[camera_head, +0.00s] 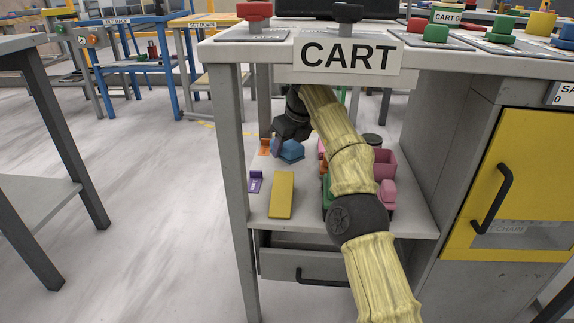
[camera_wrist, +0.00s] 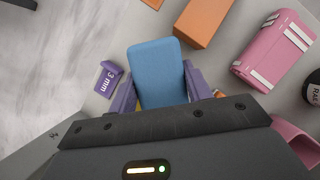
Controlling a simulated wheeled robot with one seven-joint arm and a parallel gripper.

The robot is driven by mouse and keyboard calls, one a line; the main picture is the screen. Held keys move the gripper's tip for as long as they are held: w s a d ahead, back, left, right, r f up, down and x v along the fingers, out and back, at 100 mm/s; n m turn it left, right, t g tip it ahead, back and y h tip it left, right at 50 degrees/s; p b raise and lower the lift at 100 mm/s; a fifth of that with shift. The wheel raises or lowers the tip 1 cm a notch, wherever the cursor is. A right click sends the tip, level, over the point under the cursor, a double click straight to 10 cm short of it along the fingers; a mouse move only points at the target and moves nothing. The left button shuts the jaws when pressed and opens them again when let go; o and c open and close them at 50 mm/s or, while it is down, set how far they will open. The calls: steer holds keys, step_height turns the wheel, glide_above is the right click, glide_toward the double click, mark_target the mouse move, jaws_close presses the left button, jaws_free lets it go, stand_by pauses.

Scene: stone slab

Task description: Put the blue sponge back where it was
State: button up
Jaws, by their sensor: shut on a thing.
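The blue sponge (camera_wrist: 157,70) is a rounded block between the two purplish fingers of my gripper (camera_wrist: 158,92) in the wrist view. The gripper is shut on it, and its far end sticks out past the fingers. In the head view the sponge (camera_head: 291,151) shows below my dark gripper (camera_head: 290,137), over the back left of the cart's shelf (camera_head: 310,222). I cannot tell whether it touches the shelf. Its near end is hidden by the gripper body in the wrist view.
A purple "3 mm" piece (camera_wrist: 107,78) lies close left of the sponge. An orange block (camera_wrist: 204,20) lies beyond it, and a striped pink box (camera_wrist: 272,50) and dark can (camera_wrist: 313,88) lie right. A yellow block (camera_head: 282,195) lies nearer the shelf's front. The cart top (camera_head: 225,50) overhangs my arm.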

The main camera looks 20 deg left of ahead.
mark_target(293, 146)
steer(key=shift+f+b, duration=0.45)
steer(key=shift+f, duration=0.3)
step_height(293, 146, down, 4)
steer(key=b, duration=0.3)
steer(key=shift+r+b, duration=0.15)
steer(key=shift+b, duration=0.2)
steer(key=shift+r, duration=0.1)
steer(key=o, duration=0.9)
steer(key=shift+r, duration=0.1)
steer(key=p+v, duration=0.2)
steer(key=v, duration=0.5)
steer(key=shift+r, duration=0.15)
